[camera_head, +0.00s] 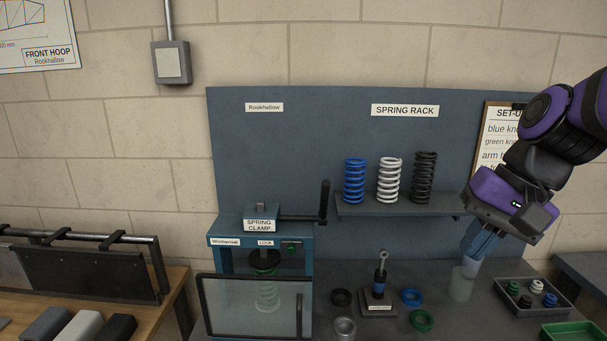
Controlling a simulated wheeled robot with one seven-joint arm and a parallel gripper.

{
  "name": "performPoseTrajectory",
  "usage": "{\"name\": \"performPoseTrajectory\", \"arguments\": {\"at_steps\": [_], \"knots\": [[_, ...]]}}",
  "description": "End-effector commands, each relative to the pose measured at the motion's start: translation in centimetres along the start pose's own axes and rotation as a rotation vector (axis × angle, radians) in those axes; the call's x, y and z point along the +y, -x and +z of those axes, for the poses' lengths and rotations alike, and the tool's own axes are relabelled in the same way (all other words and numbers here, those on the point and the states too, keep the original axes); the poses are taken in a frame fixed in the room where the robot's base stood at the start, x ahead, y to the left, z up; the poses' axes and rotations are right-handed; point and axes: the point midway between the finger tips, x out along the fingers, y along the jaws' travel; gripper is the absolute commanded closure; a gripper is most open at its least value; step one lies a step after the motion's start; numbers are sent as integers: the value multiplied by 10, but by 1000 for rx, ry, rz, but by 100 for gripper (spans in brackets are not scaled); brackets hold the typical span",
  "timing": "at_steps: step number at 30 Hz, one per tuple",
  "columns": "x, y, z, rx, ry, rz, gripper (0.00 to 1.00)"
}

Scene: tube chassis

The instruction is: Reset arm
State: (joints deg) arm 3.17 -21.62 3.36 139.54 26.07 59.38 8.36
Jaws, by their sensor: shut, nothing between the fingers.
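My arm (545,145), purple and black, reaches in from the upper right. My gripper (470,258) points down and to the left over the dark bench, in front of the right part of the blue-grey back panel. Its fingers are together and hold nothing. The fingertips show just above a pale, see-through cylinder (461,286); I cannot tell whether they touch it. The arm covers part of a set-up sheet (495,135) on a clipboard.
A spring rack shelf (405,205) holds blue, white and black springs. A spring clamp (260,226) with a clear guard stands left. A small upright damper (380,280), coloured rings and a tray of knobs (520,308) are on the bench. Space above the rack is free.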

Motion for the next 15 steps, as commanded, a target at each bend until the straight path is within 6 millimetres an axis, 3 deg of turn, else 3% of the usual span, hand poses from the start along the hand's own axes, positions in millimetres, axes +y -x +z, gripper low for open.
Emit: {"name": "performPoseTrajectory", "arguments": {"at_steps": [6,15], "knots": [[33,34,23,214,226,129,100],[64,63,40,406,422,266,100]]}}
